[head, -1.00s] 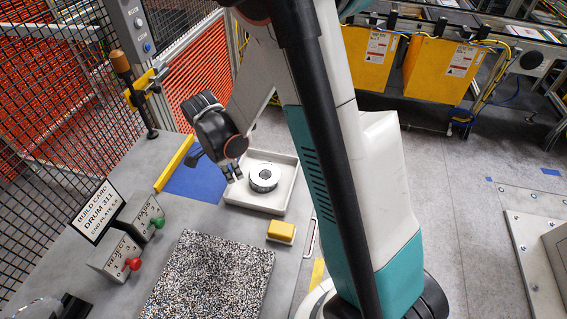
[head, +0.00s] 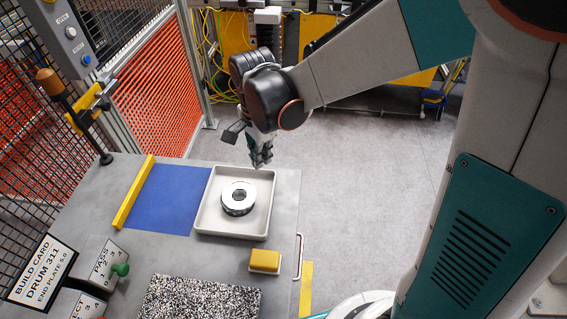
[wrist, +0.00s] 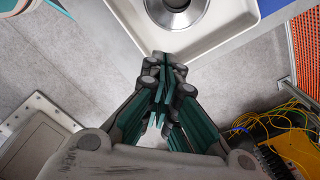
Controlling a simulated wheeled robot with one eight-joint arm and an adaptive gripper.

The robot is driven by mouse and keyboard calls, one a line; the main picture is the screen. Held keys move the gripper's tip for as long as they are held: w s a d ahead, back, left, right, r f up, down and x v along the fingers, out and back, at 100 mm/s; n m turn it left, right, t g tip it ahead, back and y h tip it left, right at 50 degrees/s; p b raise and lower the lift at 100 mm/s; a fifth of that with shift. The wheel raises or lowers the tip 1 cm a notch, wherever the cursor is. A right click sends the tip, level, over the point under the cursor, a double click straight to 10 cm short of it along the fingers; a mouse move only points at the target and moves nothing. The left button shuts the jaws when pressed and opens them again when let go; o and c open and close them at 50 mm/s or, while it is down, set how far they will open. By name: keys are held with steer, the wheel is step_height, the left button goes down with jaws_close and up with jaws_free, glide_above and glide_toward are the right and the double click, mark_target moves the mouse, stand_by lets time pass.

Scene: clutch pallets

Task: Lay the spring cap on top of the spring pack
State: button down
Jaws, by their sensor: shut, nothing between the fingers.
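A round metal stack (head: 239,197) sits in the white tray (head: 204,222). It has a pale flat ring on top with a dark centre hole, above a darker lower layer. I take it for the spring pack; whether the pale top is the spring cap I cannot tell, and no separate cap shows elsewhere. My gripper (head: 262,158) is shut and empty, above the tray's far right corner and apart from the stack. In the wrist view my closed fingers (wrist: 165,70) point toward the tray edge, and the stack (wrist: 178,12) is cut off by the top of the picture.
A blue mat (head: 168,198) with a yellow bar (head: 133,192) lies left of the tray. A yellow block (head: 265,261) and a speckled plate (head: 200,298) are nearer. Control boxes and a build card (head: 42,272) stand at left. Open floor lies beyond the table.

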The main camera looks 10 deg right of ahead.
step_height(320, 180, down, 10)
steer(key=b, duration=0.3)
steer(key=shift+a, duration=0.1)
stand_by(0.3)
steer(key=shift+s+a, duration=0.25)
steer(key=shift+a, duration=0.2)
steer(key=shift+s+a, duration=0.2)
steer(key=shift+a, duration=0.25)
